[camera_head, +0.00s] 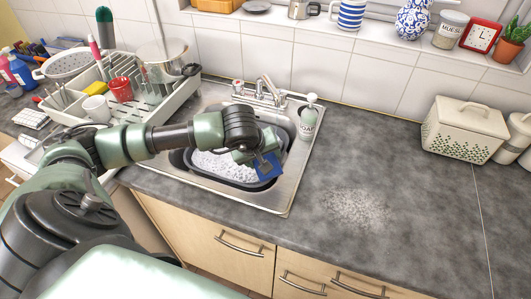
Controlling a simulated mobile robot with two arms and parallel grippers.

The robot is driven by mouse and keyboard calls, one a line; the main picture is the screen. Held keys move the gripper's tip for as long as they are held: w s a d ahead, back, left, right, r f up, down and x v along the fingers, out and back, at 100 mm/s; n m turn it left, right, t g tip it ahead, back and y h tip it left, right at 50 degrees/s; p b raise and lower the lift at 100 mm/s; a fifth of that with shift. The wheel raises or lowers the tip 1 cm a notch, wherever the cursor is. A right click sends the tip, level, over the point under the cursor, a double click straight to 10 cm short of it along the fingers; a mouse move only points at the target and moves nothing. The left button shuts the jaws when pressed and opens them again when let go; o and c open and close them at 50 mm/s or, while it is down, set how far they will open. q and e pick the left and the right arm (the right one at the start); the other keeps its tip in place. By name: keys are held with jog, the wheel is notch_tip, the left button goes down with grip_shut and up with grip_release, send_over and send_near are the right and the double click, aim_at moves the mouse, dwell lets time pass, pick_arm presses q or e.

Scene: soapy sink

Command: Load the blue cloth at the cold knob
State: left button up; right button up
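My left gripper (266,158) hangs over the right part of the sink basin (226,169). The small blue cloth (268,170) is at its fingertips, and the gripper appears shut on it. The cloth is above the basin's front right edge, apart from the tap. The tap (266,90) stands at the back of the sink with a knob on each side. The left knob (238,87) has a red mark. The right knob (282,101) is small, and I cannot make out its colour mark. My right gripper is not in view.
White suds fill the basin. A soap bottle (308,120) stands at the sink's back right corner. A full dish rack (110,105) is on the left. A lidded white box (464,128) stands at the right. Crumbs (358,207) lie on the otherwise clear worktop.

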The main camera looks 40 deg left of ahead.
pick_arm(q)
jog(key=shift+w+a, duration=0.3)
jog(key=shift+w, duration=0.15)
jog(key=w, duration=0.2)
jog(key=w+f, duration=0.1)
jog(key=w, duration=0.1)
jog(key=shift+a, duration=0.3)
jog(key=w, duration=0.3)
jog(key=w+a+f+b, duration=0.1)
jog(key=shift+w, duration=0.4)
jog(key=w+b, duration=0.2)
jog(key=w, duration=0.1)
jog(key=shift+a+f, duration=0.2)
jog(key=shift+f, duration=0.2)
jog(key=shift+w+a+b, duration=0.15)
jog(key=shift+w+b, duration=0.4)
jog(key=shift+w, duration=0.05)
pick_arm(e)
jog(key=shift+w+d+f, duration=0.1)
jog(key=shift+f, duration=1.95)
